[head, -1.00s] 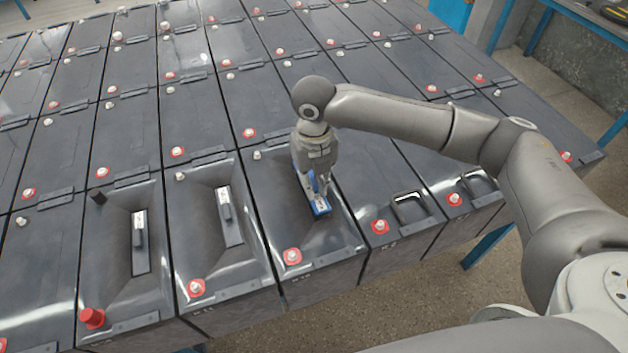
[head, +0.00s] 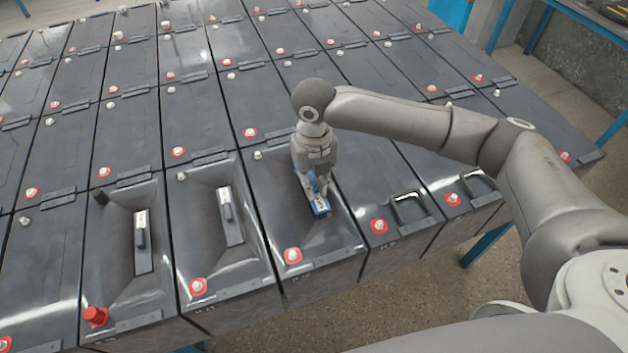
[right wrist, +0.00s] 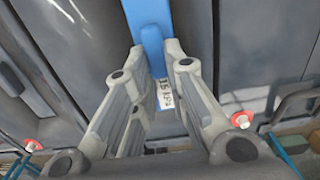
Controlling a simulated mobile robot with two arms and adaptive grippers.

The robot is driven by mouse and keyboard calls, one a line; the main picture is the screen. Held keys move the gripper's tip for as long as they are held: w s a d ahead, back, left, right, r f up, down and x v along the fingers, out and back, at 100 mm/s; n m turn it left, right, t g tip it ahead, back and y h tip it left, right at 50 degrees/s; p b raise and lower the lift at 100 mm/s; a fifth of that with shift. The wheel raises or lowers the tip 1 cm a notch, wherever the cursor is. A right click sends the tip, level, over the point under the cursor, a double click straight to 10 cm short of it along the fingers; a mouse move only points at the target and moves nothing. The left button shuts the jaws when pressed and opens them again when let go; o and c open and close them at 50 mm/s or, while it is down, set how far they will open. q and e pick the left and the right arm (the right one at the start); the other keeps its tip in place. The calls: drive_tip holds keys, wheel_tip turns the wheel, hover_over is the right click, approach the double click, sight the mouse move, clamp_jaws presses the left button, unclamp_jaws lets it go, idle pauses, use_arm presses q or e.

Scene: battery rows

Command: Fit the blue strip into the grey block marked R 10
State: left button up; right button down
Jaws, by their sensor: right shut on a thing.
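The blue strip (head: 320,208) is in my right gripper (head: 316,186), over the sunken top of a grey block (head: 275,207) in the front row. The block's front marking is too small to read surely, but looks like R 10. In the right wrist view the blue strip (right wrist: 150,25) runs up between the fingers of my right gripper (right wrist: 160,58), with a white printed label near them. The gripper is shut on the strip. I cannot tell whether the strip touches the block's floor or is seated. My left gripper is not in view.
The two neighbouring blocks at left (head: 195,235) (head: 110,255) have sunken tops with white-labelled dark strips in them. A block at right (head: 400,235) has a raised black handle (head: 408,207). Red-ringed terminals, including one (head: 293,256) on the block's front edge, stand up. More blocks fill the rows behind.

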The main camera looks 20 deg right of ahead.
drive_tip(key=shift+p, duration=0.45)
drive_tip(key=shift+f, duration=0.35)
idle(0.9)
drive_tip(key=shift+f+p, duration=0.5)
drive_tip(key=shift+p, duration=0.05)
idle(0.7)
drive_tip(key=c, duration=0.9)
unclamp_jaws()
drive_tip(key=shift+r, duration=0.1)
drive_tip(key=shift+r+p, duration=3.45)
drive_tip(key=shift+p, duration=0.15)
